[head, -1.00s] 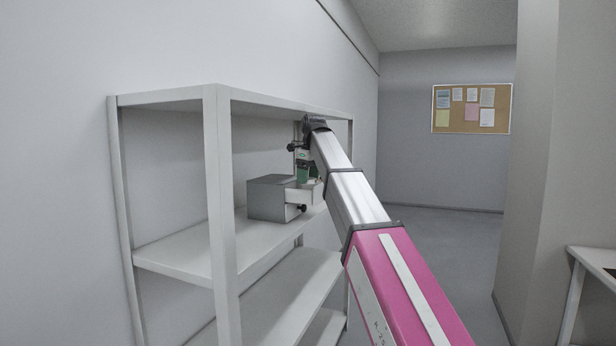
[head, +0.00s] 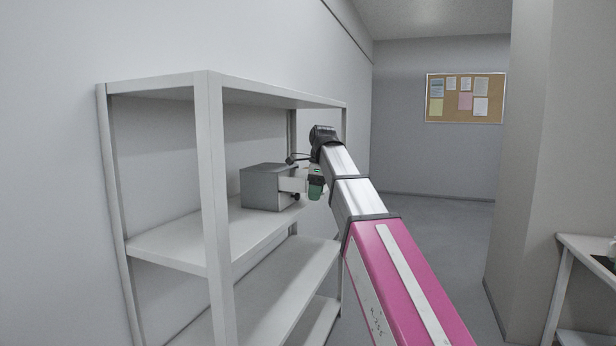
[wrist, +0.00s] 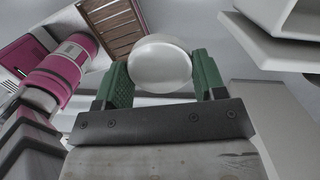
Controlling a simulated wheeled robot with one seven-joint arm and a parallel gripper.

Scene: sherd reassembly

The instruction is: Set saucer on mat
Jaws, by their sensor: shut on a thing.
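My gripper (head: 316,188) hangs at the front of the shelf, just right of the small grey drawer box. In the wrist view its two green fingers (wrist: 162,78) are shut on a white round saucer (wrist: 160,60), held between the fingertips. In the head view the saucer cannot be made out at the gripper. No mat can be made out for certain. A dark patch (head: 606,262) on the table at the right edge is cut off, and I cannot tell what it is.
The grey drawer box (head: 262,190) stands on the white shelf unit (head: 207,180), its drawer (head: 291,184) pulled out near my gripper. A white table (head: 580,246) is at the right. A brown slatted wooden thing (wrist: 112,24) shows in the wrist view. Open floor (head: 440,235) lies beyond.

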